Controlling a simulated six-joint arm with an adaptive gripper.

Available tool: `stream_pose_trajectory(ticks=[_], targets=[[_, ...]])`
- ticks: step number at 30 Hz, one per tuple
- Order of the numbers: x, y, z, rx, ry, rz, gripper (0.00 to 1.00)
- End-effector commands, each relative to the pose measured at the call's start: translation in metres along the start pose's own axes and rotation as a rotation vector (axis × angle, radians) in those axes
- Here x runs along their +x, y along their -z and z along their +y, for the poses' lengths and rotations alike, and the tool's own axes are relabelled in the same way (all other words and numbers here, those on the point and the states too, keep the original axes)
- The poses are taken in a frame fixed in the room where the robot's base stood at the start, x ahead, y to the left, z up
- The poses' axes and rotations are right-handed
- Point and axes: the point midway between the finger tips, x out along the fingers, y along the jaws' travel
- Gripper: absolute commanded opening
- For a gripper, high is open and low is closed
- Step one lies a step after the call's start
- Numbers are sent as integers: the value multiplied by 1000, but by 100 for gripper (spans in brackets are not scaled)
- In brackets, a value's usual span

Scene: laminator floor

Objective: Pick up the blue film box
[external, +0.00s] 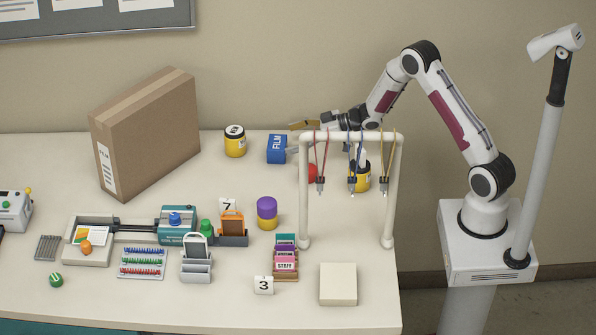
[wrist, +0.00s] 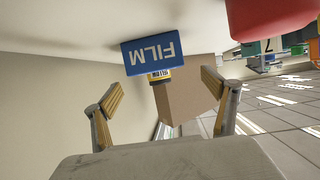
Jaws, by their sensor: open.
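The blue film box (external: 276,149) stands on the table toward the back, right of a black and yellow tin. It has white FILM lettering on its side. In the wrist view the film box (wrist: 151,55) shows upside down, ahead of my fingers and near the middle. My gripper (external: 297,137) is close to the right of the box in the external view. In the wrist view my gripper (wrist: 163,100) is open, with its two fingers spread and nothing between them. The box appears beyond the fingertips, and I see no contact.
A white rack (external: 352,137) with hanging coloured cords stands in front of my arm. A red object (external: 311,173) sits under it and also shows close by in the wrist view (wrist: 277,17). A yellow tin (external: 235,141) and a tall cardboard box (external: 150,130) are left of the film box.

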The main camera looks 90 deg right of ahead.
Motion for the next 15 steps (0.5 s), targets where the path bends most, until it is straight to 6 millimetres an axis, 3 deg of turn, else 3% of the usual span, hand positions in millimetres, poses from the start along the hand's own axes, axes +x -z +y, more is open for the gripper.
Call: stream_pose_trajectory(ticks=[15], targets=[[9,0,0,-1,0,-1,85]])
